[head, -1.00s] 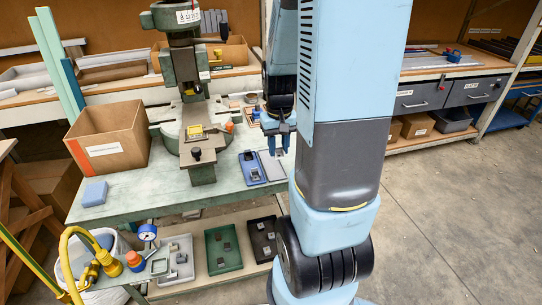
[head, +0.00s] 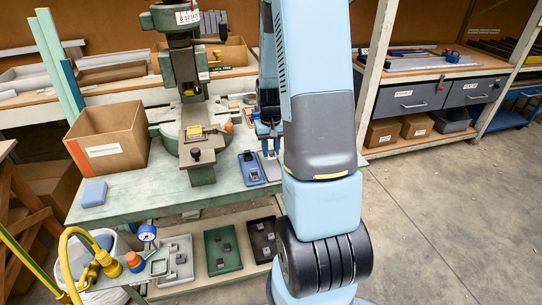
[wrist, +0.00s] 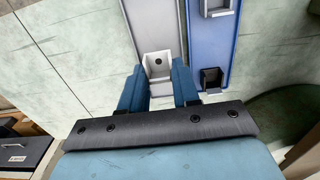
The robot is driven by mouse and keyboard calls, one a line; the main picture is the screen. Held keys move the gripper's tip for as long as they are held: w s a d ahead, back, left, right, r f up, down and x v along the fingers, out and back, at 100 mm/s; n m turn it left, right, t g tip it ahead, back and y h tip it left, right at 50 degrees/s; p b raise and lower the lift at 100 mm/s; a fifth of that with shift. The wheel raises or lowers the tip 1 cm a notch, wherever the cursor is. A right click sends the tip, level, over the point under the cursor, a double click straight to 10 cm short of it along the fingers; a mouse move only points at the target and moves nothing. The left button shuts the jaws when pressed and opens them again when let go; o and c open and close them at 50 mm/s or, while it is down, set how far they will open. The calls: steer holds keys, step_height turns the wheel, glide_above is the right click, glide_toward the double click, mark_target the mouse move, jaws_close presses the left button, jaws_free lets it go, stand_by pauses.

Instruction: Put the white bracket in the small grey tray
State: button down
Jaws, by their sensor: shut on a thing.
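My gripper (wrist: 160,85) is shut on the white bracket (wrist: 157,63), which sits between its two blue fingers in the wrist view. The bracket has a dark round hole in its face. The small grey tray (wrist: 152,22), long and narrow, lies directly behind and under the bracket. I cannot tell whether the bracket touches the tray floor. In the head view my gripper (head: 268,140) is low over the grey tray (head: 270,170) near the bench's right end; the bracket cannot be made out there.
A blue tray (wrist: 205,50) with a grey and a black part lies close beside the grey tray. The green press (head: 196,125) stands to its left. A cardboard box (head: 107,140) and a blue block (head: 94,194) are farther left on the bench.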

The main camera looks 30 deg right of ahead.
mark_target(271, 156)
steer(key=shift+w+d+f, duration=0.1)
steer(key=shift+w+f, duration=0.1)
steer(key=shift+f, duration=1.55)
steer(key=shift+f, duration=0.1)
steer(key=c, duration=0.8)
jaws_free()
step_height(271, 156, up, 11)
steer(key=shift+f, duration=0.15)
steer(key=s+a+r+n+t, duration=0.1)
steer(key=s+a+r, duration=0.25)
steer(key=r, duration=0.35)
steer(key=s+a+r+t, duration=0.1)
steer(key=s+a+r, duration=0.1)
steer(key=a+r, duration=0.45)
steer(key=shift+s+a+r+n+t, duration=0.5)
steer(key=shift+s+a+r, duration=0.85)
steer(key=shift+s, duration=1)
steer(key=shift+s+a+r+n+t, duration=0.25)
steer(key=shift+s+a+r+t, duration=0.55)
steer(key=shift+s+r, duration=1.3)
steer(key=shift+s+a+r+n+t, duration=0.45)
steer(key=shift+s+a+r, duration=0.75)
steer(key=shift+s, duration=1.45)
